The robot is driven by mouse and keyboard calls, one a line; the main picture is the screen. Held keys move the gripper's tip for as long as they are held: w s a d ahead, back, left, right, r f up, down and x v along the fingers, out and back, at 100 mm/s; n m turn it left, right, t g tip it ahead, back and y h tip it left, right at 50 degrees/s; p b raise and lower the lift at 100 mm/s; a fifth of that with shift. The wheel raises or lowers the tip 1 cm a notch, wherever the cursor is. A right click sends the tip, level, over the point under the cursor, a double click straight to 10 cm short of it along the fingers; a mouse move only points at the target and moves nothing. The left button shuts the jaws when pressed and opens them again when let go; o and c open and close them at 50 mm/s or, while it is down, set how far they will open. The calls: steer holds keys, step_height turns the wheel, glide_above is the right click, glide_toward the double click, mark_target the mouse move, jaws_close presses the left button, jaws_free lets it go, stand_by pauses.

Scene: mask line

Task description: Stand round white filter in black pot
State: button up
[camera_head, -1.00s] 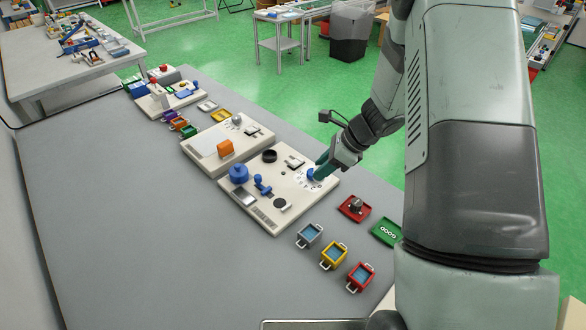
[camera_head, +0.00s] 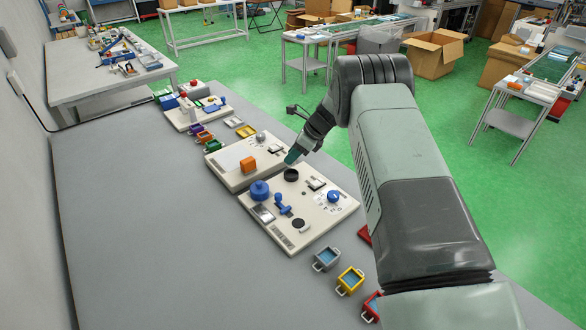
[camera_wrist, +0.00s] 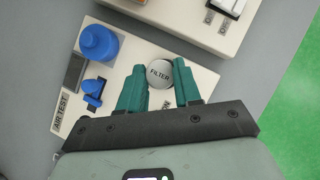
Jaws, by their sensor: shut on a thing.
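The round white filter (camera_wrist: 160,74), with FILTER printed on its face, is held between the teal fingers of my gripper (camera_wrist: 160,88) in the wrist view. In the head view my gripper (camera_head: 291,157) is just above and beside the black pot (camera_head: 291,175), at the back of the white air-test station (camera_head: 275,232). The filter cannot be made out there. The pot does not show in the wrist view. I cannot tell the gap between filter and pot.
On the same station stand a blue domed part (camera_head: 259,191), a blue lever clamp (camera_head: 283,205) and a blue round part (camera_head: 333,196). Grey (camera_head: 327,259) and yellow (camera_head: 350,280) bins stand in front.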

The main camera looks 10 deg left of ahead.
mark_target(293, 165)
steer(key=shift+f, duration=2.5)
steer(key=shift+f, duration=0.35)
steer(key=o, duration=1)
steer(key=shift+f, duration=0.2)
steer(key=shift+r, duration=0.45)
steer(key=v, duration=1.2)
